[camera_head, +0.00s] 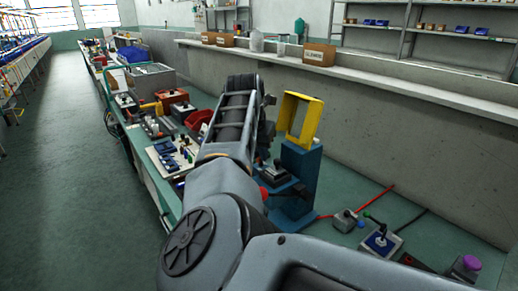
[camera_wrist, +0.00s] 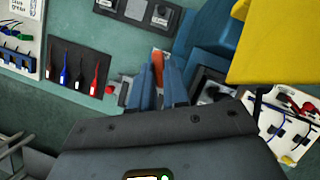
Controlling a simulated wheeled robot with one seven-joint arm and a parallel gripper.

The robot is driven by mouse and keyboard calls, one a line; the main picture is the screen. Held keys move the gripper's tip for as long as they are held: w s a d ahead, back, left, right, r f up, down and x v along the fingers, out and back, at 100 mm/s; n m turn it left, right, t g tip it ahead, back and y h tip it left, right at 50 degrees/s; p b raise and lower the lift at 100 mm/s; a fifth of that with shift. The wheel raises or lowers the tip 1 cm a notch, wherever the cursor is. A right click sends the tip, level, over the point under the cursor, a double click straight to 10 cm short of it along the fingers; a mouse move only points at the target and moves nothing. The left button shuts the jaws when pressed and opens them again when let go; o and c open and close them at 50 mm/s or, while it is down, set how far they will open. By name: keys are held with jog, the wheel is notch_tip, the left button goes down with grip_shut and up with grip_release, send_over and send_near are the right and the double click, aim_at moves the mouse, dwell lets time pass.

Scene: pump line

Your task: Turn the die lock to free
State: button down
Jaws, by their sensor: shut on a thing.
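The press is a blue machine (camera_head: 301,165) with a yellow guard frame (camera_head: 300,118) on top, just right of my arm in the head view. In the wrist view its blue body (camera_wrist: 208,40) is at upper right of my fingers. My gripper (camera_wrist: 158,80) has its two blue fingers shut on an orange lever (camera_wrist: 157,62), which looks like the die lock handle. The lever's far end shows above the fingertips; the rest is hidden between them. In the head view my arm hides the fingers and lever. Any lock or free marking is not readable.
The yellow guard (camera_wrist: 280,40) hangs close at right in the wrist view. A red knob (camera_wrist: 110,89) is left of the fingers. A dark panel with coloured tools (camera_wrist: 78,72) lies further left. A joystick box (camera_head: 381,243) stands right of the press.

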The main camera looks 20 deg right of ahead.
dwell(0.4)
jog(key=c, duration=1.1)
grip_release()
jog(key=shift+b+v, duration=0.75)
jog(key=shift+v, duration=3.15)
